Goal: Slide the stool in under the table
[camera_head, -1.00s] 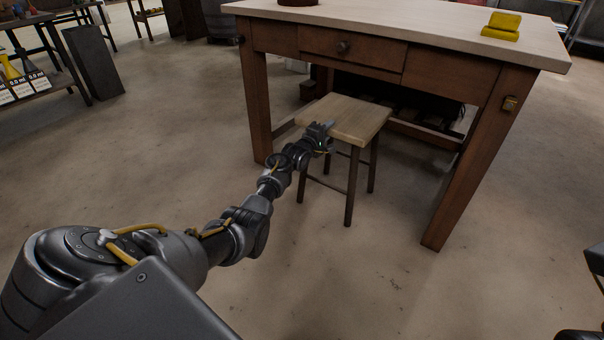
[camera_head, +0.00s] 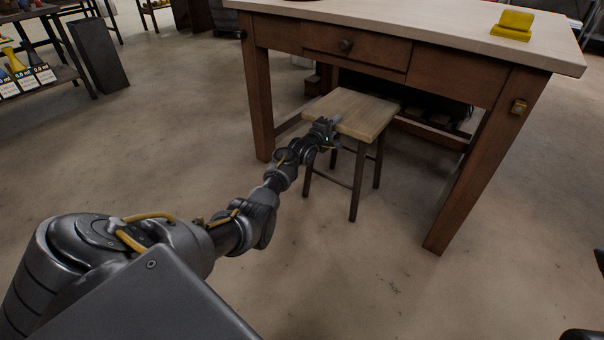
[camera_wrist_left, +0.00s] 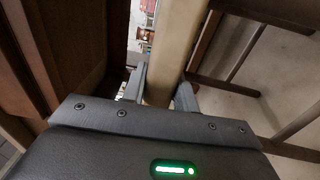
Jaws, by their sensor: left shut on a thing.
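The stool (camera_head: 362,112) has a pale square wooden seat and dark legs. It stands upright at the front opening of the table (camera_head: 368,45), its rear part under the tabletop and its front part still out in front. My left gripper (camera_head: 331,124) is shut on the near left edge of the seat. In the left wrist view the two fingers (camera_wrist_left: 160,88) lie on either side of the pale seat edge (camera_wrist_left: 172,52), with dark stool legs to the right. My right gripper does not show in these views.
The table's front legs, left (camera_head: 259,100) and right (camera_head: 482,165), stand on either side of the stool. A yellow object (camera_head: 513,25) sits on the tabletop. A shelf with labelled items (camera_head: 28,80) and a dark box (camera_head: 95,52) stand at far left. The floor in front is clear.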

